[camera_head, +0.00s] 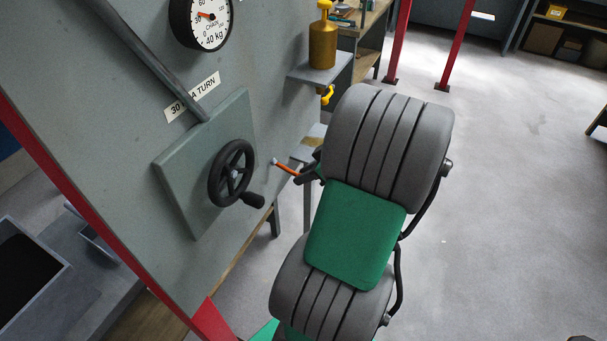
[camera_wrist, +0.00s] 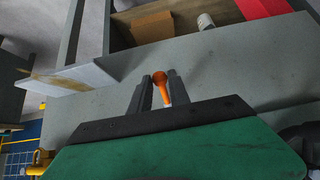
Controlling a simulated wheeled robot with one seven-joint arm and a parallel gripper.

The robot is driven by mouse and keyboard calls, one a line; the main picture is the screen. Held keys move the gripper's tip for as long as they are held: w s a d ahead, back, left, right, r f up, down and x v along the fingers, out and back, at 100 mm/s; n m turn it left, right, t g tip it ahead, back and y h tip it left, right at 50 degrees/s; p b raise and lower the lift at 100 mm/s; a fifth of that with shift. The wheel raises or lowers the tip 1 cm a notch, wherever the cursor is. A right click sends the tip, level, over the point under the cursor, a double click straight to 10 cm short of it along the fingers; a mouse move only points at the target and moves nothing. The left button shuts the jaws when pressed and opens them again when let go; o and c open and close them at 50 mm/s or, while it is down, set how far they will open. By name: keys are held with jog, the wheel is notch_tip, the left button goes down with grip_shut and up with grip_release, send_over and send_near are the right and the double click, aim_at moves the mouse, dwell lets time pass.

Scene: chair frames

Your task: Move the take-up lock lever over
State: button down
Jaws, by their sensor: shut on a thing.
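The orange lock lever (camera_head: 286,168) sticks out near the lower right edge of the grey panel in the head view, with a pale tip at its left end. In the wrist view the lever (camera_wrist: 162,84) stands between my two dark fingers, its rounded end near the fingertips. My gripper (camera_wrist: 160,80) is shut on it. In the head view my gripper (camera_head: 303,174) is at the lever's right end, and my arm hides part of it. The lever's pivot is hard to make out.
The grey panel (camera_head: 120,130) carries a black handwheel (camera_head: 231,172) left of the lever, a round dial (camera_head: 207,20) and a label (camera_head: 192,97). A yellow-brown canister (camera_head: 322,44) stands on a small shelf (camera_head: 318,72) above. Open floor (camera_head: 500,210) lies to the right.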

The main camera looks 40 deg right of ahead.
jog(key=shift+r, duration=0.35)
notch_tip(320, 180, up, 2)
jog(key=shift+s+d+r+p, duration=0.1)
jog(key=shift+r+p, duration=0.1)
jog(key=shift+p, duration=0.65)
jog(key=c, duration=1.1)
grip_release()
jog(key=shift+f, duration=0.1)
jog(key=shift+c, duration=0.2)
